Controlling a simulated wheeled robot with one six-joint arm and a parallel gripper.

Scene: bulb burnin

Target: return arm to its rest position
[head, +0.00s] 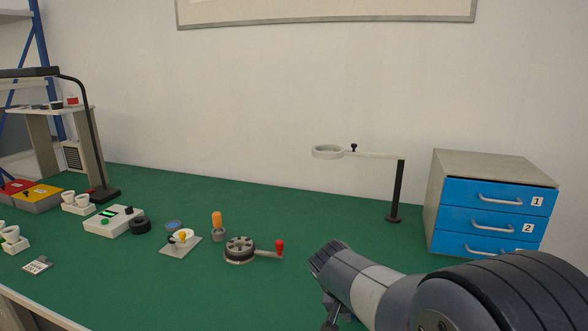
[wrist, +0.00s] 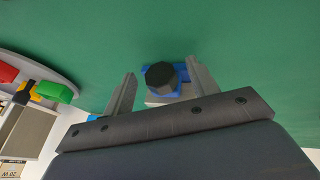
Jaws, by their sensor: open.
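My gripper (wrist: 160,68) shows in the wrist view with its two grey fingers spread apart. A dark round knob on a blue and grey block (wrist: 162,78) shows between the fingers; I cannot tell how far beyond the fingertips it is. Nothing is seen clamped. In the head view my arm reaches in from the lower right over the green bench (head: 200,290). Its outer part bends down at the bottom edge, and the fingers cannot be made out there.
A ring on a black stand (head: 398,190) and a blue drawer cabinet (head: 490,205) stand behind my arm. A round fixture with a red-knobbed crank (head: 240,250), an orange-handled tool (head: 217,224) and a white switch box (head: 114,220) are left. The bench's front middle is clear.

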